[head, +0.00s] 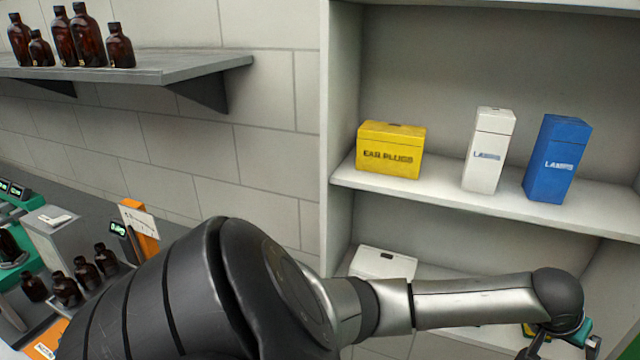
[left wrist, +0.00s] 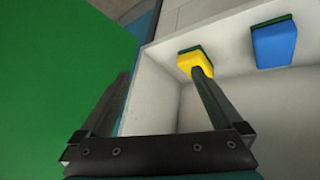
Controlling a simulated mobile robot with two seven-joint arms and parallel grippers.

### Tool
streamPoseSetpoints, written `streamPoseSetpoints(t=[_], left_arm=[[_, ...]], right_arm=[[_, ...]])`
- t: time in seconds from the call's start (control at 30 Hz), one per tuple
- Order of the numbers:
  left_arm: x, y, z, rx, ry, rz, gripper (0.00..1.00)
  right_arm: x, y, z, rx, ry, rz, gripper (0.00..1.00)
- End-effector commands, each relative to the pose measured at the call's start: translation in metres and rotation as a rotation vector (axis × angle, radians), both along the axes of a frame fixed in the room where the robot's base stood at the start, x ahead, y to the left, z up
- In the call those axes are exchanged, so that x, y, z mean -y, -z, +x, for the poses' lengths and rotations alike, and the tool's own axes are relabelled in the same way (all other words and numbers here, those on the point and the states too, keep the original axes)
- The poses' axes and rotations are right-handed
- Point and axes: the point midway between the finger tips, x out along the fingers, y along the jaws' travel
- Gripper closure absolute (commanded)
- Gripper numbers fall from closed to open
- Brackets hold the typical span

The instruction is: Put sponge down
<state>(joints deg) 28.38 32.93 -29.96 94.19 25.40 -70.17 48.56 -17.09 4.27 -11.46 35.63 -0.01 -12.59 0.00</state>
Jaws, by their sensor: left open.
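A yellow sponge (left wrist: 194,64) with a dark green side sits on a white shelf surface (left wrist: 160,120) in the left wrist view. A blue sponge (left wrist: 273,45), also with a green side, is to its right. My left gripper (left wrist: 160,76) is open with nothing between its fingers. The tip of its right finger overlaps the yellow sponge's lower edge; I cannot tell whether they touch. In the head view my left gripper (head: 563,348) is at the lower right, partly cut off, with a bit of yellow (head: 529,330) beside it. My right gripper is not in view.
The shelf above holds a yellow ear plugs box (head: 390,150), a white box (head: 488,150) and a blue box (head: 557,160). A white case (head: 383,264) is on the lower shelf. Brown bottles (head: 88,35) stand on a wall shelf. A green surface (left wrist: 55,80) fills the wrist view's left.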

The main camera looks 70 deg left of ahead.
Motion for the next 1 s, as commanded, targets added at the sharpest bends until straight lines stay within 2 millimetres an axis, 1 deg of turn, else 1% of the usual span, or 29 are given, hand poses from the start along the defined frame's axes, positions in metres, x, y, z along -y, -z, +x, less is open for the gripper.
streamPoseSetpoints(t=[0.03, 0.1, 0.23, 0.33, 0.37, 0.47, 0.5, 0.57, 0.6, 0.67, 0.7, 0.77, 0.8, 0.87, 0.9, 0.97, 1.0], left_arm=[[0.024, 0.000, -0.003, 0.052, 0.070, -0.019, 0.00], [0.049, -0.004, -0.006, 0.125, 0.147, -0.033, 0.00], [0.078, -0.005, -0.013, 0.233, 0.241, -0.044, 0.00], [0.089, 0.008, -0.020, 0.279, 0.279, -0.038, 0.00], [0.089, 0.016, -0.022, 0.284, 0.285, -0.033, 0.00], [0.082, 0.057, -0.033, 0.262, 0.290, 0.000, 0.00], [0.078, 0.074, -0.038, 0.243, 0.287, 0.013, 0.00], [0.071, 0.101, -0.048, 0.209, 0.285, 0.032, 0.00], [0.066, 0.120, -0.055, 0.183, 0.283, 0.046, 0.00], [0.058, 0.152, -0.071, 0.136, 0.282, 0.068, 0.00], [0.052, 0.175, -0.085, 0.101, 0.283, 0.082, 0.00], [0.044, 0.213, -0.111, 0.039, 0.288, 0.107, 0.00], [0.038, 0.239, -0.133, -0.006, 0.293, 0.124, 0.00], [0.031, 0.278, -0.172, -0.078, 0.309, 0.147, 0.00], [0.027, 0.303, -0.202, -0.127, 0.323, 0.165, 0.00], [0.023, 0.336, -0.249, -0.202, 0.349, 0.183, 0.00], [0.021, 0.355, -0.282, -0.251, 0.369, 0.193, 0.00]], right_arm=[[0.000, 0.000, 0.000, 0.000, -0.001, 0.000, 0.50], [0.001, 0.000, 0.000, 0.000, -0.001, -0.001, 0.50], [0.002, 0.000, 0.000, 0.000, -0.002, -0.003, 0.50], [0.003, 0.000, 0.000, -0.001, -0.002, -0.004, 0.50], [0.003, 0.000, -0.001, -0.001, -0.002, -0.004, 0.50], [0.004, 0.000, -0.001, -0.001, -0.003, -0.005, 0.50], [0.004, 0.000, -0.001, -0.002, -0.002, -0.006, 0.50], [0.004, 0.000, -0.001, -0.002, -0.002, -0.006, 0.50], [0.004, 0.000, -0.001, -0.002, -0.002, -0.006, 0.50], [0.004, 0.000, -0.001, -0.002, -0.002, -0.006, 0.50], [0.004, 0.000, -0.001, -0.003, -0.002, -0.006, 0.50], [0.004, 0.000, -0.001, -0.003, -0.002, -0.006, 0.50], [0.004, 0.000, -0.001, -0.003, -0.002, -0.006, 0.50], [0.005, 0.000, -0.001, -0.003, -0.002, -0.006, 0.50], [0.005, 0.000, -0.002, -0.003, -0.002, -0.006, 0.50], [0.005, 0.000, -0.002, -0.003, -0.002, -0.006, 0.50], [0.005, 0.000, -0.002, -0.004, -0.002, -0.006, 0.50]])
